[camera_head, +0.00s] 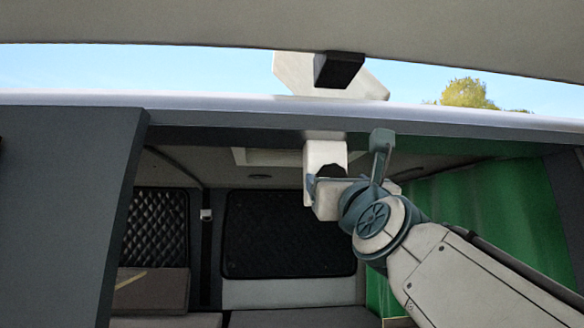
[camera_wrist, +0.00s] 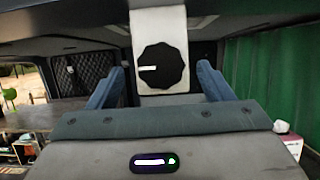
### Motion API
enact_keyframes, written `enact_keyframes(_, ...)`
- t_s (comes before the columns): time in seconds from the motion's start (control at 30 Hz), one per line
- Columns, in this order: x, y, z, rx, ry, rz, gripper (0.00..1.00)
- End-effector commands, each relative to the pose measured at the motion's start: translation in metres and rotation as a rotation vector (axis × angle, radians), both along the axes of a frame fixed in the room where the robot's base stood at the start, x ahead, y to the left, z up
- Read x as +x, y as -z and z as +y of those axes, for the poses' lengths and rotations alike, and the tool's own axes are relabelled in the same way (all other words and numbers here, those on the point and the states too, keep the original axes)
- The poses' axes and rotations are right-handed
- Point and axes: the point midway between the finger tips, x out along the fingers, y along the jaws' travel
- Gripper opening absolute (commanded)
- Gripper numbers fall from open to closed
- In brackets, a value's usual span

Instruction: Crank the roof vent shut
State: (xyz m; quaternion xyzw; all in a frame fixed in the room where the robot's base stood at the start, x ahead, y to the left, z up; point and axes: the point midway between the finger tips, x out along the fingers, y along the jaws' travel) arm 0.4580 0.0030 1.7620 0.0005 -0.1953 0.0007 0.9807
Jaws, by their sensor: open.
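A black, lobed knob (camera_wrist: 163,68) with a white pointer mark sits on a white bracket (camera_wrist: 158,22) that hangs from the van's ceiling. The mark points left in the wrist view. In the wrist view my gripper (camera_wrist: 160,76) is open, with one blue finger on each side of the knob. I cannot tell whether either finger touches it. A pale ceiling frame (camera_head: 270,157) is behind the bracket.
The van's roof edge (camera_head: 220,115) runs above my arm, with the raised tailgate (camera_head: 450,30) overhead. A green curtain (camera_head: 480,215) hangs at the right. Quilted dark window covers (camera_head: 290,235) are at the back. A pale, tilted panel (camera_head: 300,75) shows above the roof.

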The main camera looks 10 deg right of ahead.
Motion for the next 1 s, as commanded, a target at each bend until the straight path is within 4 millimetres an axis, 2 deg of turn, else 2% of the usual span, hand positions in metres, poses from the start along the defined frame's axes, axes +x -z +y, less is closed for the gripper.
enact_keyframes(0.1, 0.018, -0.009, 0.000, 0.001, -0.001, 0.002, 0.74)
enact_keyframes(0.23, 0.029, -0.012, 0.001, 0.000, -0.001, 0.002, 0.74)
enact_keyframes(0.63, 0.034, -0.014, 0.000, -0.001, 0.000, 0.000, 0.74)
enact_keyframes(0.8, 0.033, -0.014, 0.000, -0.001, 0.000, 0.000, 0.29)
enact_keyframes(1.0, 0.033, -0.013, 0.000, -0.007, 0.000, 0.000, 0.30)
